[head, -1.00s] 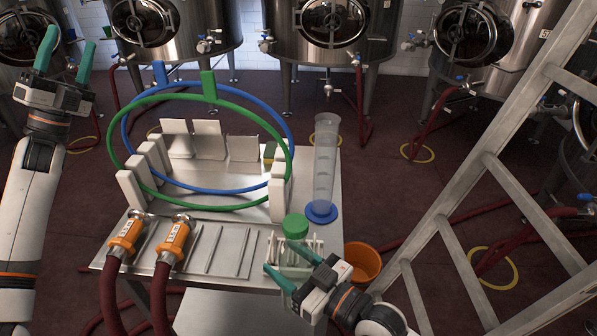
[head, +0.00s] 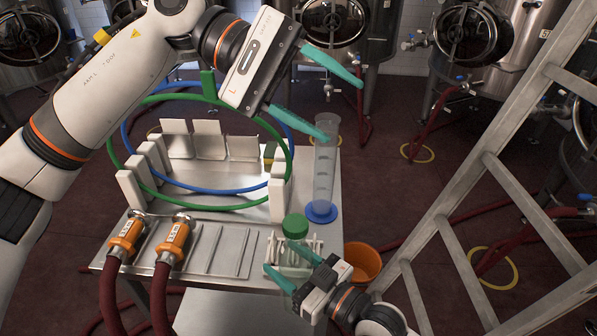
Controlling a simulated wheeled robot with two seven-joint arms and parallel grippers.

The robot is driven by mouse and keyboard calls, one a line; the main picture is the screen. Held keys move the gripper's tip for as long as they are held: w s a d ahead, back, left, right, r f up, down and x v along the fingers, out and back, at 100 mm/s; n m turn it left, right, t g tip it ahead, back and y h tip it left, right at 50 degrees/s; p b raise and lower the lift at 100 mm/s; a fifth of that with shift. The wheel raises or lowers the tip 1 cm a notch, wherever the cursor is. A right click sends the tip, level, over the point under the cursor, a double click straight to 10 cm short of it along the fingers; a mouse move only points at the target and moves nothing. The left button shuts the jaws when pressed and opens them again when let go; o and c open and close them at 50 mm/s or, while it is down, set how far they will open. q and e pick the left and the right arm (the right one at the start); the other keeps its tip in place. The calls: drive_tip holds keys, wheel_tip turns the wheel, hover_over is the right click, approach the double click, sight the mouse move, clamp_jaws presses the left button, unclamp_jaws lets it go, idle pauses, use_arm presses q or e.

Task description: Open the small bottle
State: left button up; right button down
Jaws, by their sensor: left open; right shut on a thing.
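The small bottle (head: 290,257) has a clear body and a green cap (head: 295,226) that sits on top of it. It stands upright at the white rack on the right front of the steel table. My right gripper (head: 278,254), coming from the lower right, is shut on the bottle's body below the cap. My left gripper (head: 343,109) is open and empty. It is held high, above and to the right of the bottle, and its lower finger overlaps the top of the tall measuring cylinder (head: 324,165) in the picture. I cannot tell whether they touch.
A green hoop (head: 215,208) and a blue hoop (head: 205,191) stand in white holders on the table (head: 205,290). Two orange-collared hose ends (head: 172,238) lie at its left front. An orange bucket (head: 363,258) is right of the table, and a ladder (head: 450,245) stands further right.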

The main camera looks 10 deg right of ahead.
use_arm(q)
wheel_tip(320, 180, down, 6)
drive_tip(key=s+m+t+y, duration=0.2)
drive_tip(key=m+t+y, duration=0.1)
drive_tip(key=m+y, duration=0.2)
drive_tip(key=m+t+y, duration=0.4)
drive_tip(key=m+y, duration=0.2)
hover_over(298, 223)
wheel_tip(298, 223, down, 5)
drive_tip(key=shift+d+r, duration=0.1)
drive_tip(key=shift+r, duration=0.1)
drive_tip(key=shift+f, duration=3.85)
